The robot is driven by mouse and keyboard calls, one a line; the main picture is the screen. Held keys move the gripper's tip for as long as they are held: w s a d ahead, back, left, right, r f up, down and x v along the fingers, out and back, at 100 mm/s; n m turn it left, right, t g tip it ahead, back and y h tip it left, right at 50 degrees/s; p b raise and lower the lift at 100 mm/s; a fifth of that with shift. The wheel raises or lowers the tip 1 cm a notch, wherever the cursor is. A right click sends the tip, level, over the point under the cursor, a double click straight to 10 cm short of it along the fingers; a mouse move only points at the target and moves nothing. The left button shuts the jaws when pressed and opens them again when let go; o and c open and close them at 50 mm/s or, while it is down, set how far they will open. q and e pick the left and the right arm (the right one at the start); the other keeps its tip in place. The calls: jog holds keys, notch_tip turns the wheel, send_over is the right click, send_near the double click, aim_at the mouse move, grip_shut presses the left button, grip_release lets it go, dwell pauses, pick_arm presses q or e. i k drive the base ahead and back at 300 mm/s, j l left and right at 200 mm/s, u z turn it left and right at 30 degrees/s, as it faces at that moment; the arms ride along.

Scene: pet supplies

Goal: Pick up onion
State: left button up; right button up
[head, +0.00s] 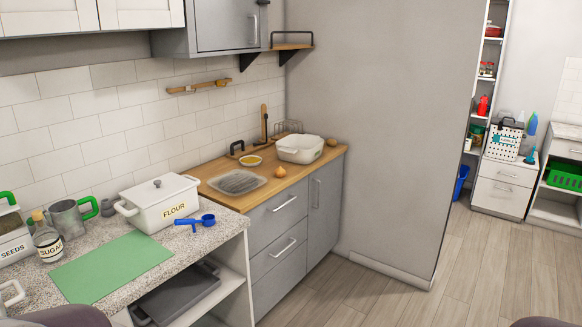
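A small orange-brown onion (280,171) sits on the wooden countertop (228,201), near its front edge, above the grey drawers. Neither of my grippers shows in the head view. Only dark rounded parts, perhaps of my arms, show at the bottom edge.
A speckled counter at the left front holds a white flour box (160,203), a blue scoop (195,222), a green mat (112,266) and a sugar jar (47,240). A brown round item (331,142) lies right of the dish. Open floor (400,291) lies at the right.

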aim_at(279, 173)
jog(key=i+z, duration=0.2)
jog(key=i, duration=0.4)
jog(key=i+z, duration=0.2)
jog(key=i, duration=0.4)
jog(key=i+j+z, duration=0.15)
jog(key=i, duration=0.45)
jog(key=i+u, duration=0.5)
jog(key=i+l+u, duration=0.3)
jog(key=i+u, duration=0.15)
jog(key=i, duration=0.15)
jog(key=i+u, duration=0.2)
jog(key=u, duration=0.25)
jog(key=i+u, duration=0.25)
jog(key=u, duration=0.2)
jog(key=i+l+u, duration=0.1)
jog(key=u, duration=0.35)
jog(key=i, duration=0.1)
